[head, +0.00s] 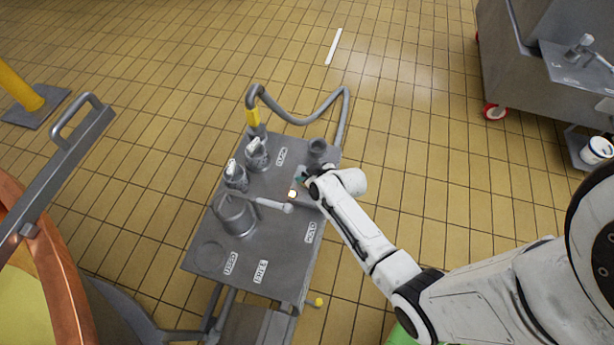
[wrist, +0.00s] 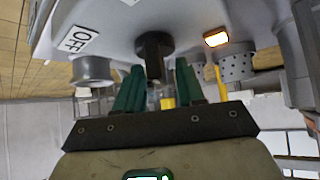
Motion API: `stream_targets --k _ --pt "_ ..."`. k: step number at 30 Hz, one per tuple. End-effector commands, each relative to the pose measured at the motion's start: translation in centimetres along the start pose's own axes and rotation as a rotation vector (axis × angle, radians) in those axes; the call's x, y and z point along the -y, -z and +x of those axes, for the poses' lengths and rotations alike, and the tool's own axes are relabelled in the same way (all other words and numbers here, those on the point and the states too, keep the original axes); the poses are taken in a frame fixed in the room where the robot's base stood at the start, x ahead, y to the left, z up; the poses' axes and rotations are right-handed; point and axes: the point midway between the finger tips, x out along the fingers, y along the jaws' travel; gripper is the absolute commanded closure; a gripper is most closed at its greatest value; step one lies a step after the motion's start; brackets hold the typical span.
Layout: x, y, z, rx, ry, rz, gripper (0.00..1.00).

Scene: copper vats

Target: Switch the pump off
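In the head view my gripper (head: 303,181) is low over the right side of a grey cart top (head: 206,256), beside a small lit orange lamp (head: 292,194). In the wrist view the teal fingers of my gripper (wrist: 159,75) are apart. A dark knob or lever (wrist: 153,50) on a grey housing points in between the fingertips; I cannot tell whether they touch it. A white OFF label (wrist: 77,40) is to its left, and the lit orange lamp (wrist: 216,39) is to its right. The switch is hidden by my gripper in the head view.
A grey pot (head: 236,216), two small fittings (head: 257,153) and a grey hose (head: 310,118) are on the cart. A copper vat (head: 62,262) stands at the left, a wheeled steel unit (head: 530,80) at upper right.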

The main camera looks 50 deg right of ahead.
Motion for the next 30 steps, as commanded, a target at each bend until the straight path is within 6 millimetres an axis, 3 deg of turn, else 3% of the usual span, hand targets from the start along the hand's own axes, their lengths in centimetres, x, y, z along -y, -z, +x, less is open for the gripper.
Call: stream_targets --k 7,19,30 --pt "0.01 0.00 0.04 0.000 0.000 0.000 0.62" --pt "0.02 -0.09 0.02 0.002 0.001 0.000 1.00" --pt "0.05 -0.30 0.08 0.005 0.014 -0.011 1.00"
